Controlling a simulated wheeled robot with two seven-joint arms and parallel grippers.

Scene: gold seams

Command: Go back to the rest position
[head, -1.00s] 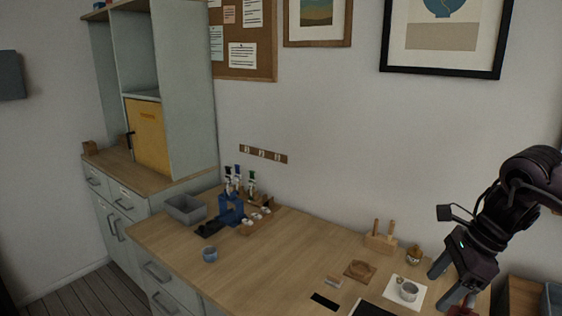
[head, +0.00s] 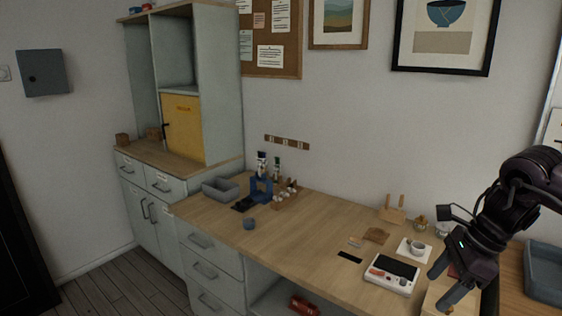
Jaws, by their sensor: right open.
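My right gripper (head: 446,279) is at the right of the head view, above the right end of the wooden workbench (head: 290,237). Its two fingers point down and to the left, spread apart, with nothing between them. It is to the right of a white device with a dark top (head: 392,274). My left gripper is not in the view.
A grey tray (head: 544,272) is at far right. The bench's middle is clear.

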